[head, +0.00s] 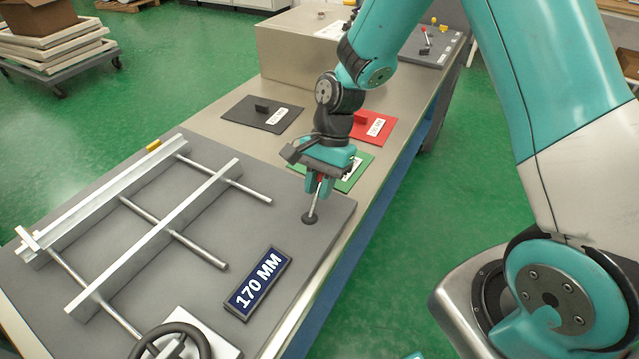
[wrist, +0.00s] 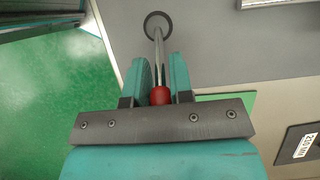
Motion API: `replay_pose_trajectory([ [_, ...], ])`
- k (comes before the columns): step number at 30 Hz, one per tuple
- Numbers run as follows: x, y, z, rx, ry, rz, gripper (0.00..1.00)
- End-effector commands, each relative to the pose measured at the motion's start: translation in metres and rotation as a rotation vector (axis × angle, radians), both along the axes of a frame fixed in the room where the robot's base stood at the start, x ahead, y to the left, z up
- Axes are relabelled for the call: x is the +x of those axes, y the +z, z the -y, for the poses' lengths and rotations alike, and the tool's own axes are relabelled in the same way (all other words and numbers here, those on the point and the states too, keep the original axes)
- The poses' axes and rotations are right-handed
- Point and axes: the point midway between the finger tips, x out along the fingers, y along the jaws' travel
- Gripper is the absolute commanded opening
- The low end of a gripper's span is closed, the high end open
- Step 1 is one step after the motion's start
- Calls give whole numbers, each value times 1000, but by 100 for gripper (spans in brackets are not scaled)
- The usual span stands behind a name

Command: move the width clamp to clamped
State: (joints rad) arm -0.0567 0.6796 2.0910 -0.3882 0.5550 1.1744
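The width clamp is a thin metal lever (head: 313,203) with a red knob, standing on a dark round base at the right end of the grey fixture plate (head: 225,165). It stands nearly upright in the head view, leaning slightly right. My gripper (head: 320,186) is above the base with its teal fingers on both sides of the knob. In the wrist view the red knob (wrist: 160,96) sits between the fingertips with no clear gap, and the lever runs from it to the dark ring of its base (wrist: 158,24).
Two metal rails (head: 150,240) on cross rods lie left of the lever. A "170 MM" sign (head: 258,284) and a black handwheel (head: 170,341) are in front. Black (head: 262,113), red (head: 375,127) and green (head: 345,183) plates lie behind, close to my gripper.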

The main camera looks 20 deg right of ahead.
Motion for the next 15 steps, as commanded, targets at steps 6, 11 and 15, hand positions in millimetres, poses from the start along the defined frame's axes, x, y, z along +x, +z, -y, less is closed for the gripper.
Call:
replay_pose_trajectory([
  [6,0,0,0,-1,0,-2,0],
  [11,-2,2,-1,-16,2,9,0],
  [15,-4,4,-4,-57,3,38,0],
])
